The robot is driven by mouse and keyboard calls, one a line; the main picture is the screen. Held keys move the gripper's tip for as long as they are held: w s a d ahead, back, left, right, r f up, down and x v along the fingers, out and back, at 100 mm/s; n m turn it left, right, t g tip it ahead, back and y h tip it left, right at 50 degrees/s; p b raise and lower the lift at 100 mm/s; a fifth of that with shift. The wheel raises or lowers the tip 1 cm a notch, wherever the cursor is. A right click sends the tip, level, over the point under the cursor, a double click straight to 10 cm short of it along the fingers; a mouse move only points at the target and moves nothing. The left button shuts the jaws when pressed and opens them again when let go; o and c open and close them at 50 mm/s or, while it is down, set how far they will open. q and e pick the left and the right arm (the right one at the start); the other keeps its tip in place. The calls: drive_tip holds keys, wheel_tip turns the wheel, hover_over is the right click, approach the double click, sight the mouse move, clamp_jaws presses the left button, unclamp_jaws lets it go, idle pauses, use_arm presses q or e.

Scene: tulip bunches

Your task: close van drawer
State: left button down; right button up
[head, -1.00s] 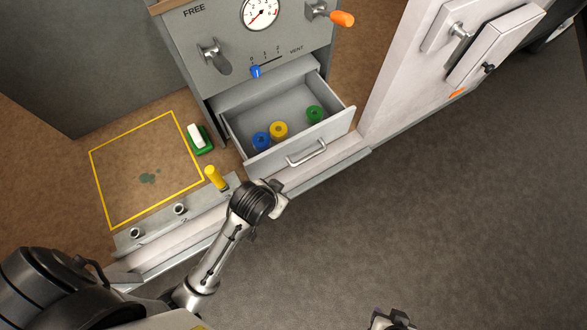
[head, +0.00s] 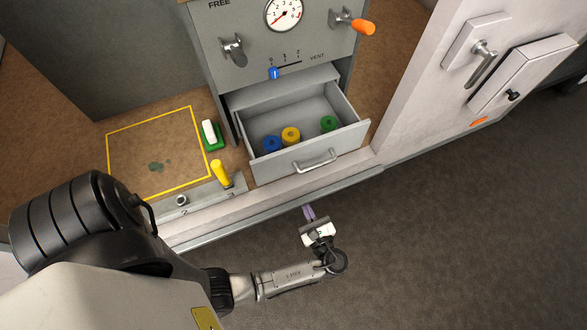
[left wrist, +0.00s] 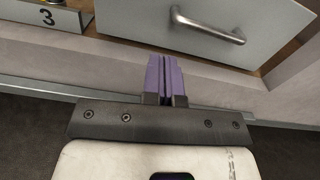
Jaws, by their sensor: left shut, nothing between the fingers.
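The grey van drawer (head: 313,161) stands pulled out from the cabinet, with its silver bar handle (head: 316,160) on the front. Inside lie a blue (head: 272,144), a yellow (head: 291,136) and a green (head: 329,123) round piece. My left gripper (head: 309,212) is in front of the drawer, below the handle in the head view, apart from it. Its purple fingers are together and empty. In the left wrist view the fingers (left wrist: 165,75) point toward the drawer front (left wrist: 250,28), with the handle (left wrist: 208,25) up and to the right. My right gripper is out of view.
The grey cabinet (head: 250,50) carries a gauge, a blue slider (head: 274,73) and an orange-handled lever (head: 362,27). A yellow peg (head: 222,174) stands left of the drawer, near a green-and-white brush (head: 210,134). An open white door (head: 440,80) is at right. The floor in front is clear.

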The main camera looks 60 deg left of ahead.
use_arm(q)
drive_tip(key=m, duration=0.1)
drive_tip(key=b, duration=0.2)
approach(286, 166)
drive_tip(key=x, duration=0.7)
drive_tip(key=shift+a, duration=0.2)
drive_tip(key=shift+w+a, duration=0.1)
